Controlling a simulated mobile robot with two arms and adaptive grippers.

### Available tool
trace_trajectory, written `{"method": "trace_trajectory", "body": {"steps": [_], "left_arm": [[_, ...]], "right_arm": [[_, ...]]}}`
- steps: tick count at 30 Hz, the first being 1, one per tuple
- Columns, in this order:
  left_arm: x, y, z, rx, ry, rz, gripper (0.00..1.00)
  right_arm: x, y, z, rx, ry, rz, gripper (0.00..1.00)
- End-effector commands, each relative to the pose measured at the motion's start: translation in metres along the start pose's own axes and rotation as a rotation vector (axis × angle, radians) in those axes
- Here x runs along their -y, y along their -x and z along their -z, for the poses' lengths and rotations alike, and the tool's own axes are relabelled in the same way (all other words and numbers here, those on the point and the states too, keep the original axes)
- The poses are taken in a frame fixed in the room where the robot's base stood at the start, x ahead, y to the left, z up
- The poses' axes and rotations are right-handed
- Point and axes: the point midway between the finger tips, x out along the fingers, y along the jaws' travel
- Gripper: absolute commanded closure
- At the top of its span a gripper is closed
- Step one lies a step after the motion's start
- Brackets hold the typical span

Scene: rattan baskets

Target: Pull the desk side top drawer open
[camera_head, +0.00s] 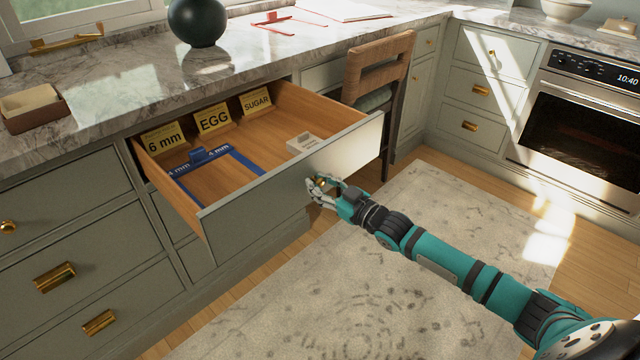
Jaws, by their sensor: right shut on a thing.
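The desk's top drawer (258,218) is pulled out from under the marble counter, and its wooden inside shows. My right gripper (318,185) is at the drawer's front face, right of its middle. It is shut on the drawer's brass handle (320,184), which is mostly hidden by the fingers. Inside the drawer lie yellow cards marked 6 mm, EGG (213,119) and SUGAR, a blue frame (222,158) and a small white box (303,144). My left gripper is not in view.
A wooden chair (378,62) stands behind the drawer's right end. Closed drawers with brass handles lie at left. An oven (583,120) is at right. A patterned rug (440,235) covers the floor. A dark vase (197,22) and a small box (32,107) stand on the counter.

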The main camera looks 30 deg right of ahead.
Motion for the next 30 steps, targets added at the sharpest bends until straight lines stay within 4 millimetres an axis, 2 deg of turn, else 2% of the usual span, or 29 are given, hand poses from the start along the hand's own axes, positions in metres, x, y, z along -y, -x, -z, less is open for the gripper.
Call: {"method": "trace_trajectory", "body": {"steps": [1,7,23,26,30], "left_arm": [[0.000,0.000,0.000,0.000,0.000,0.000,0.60],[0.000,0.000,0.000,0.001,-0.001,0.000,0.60],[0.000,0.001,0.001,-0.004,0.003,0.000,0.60],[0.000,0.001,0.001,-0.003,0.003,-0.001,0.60],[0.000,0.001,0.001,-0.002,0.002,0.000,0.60]], "right_arm": [[0.003,0.000,-0.003,0.004,-0.002,0.004,0.74],[0.003,0.000,-0.003,0.005,-0.002,0.004,0.48],[0.002,0.001,-0.001,0.002,-0.001,0.002,0.47],[0.001,0.006,-0.002,0.004,-0.002,0.001,0.47],[0.002,0.026,-0.003,0.005,-0.002,0.002,0.47]]}}
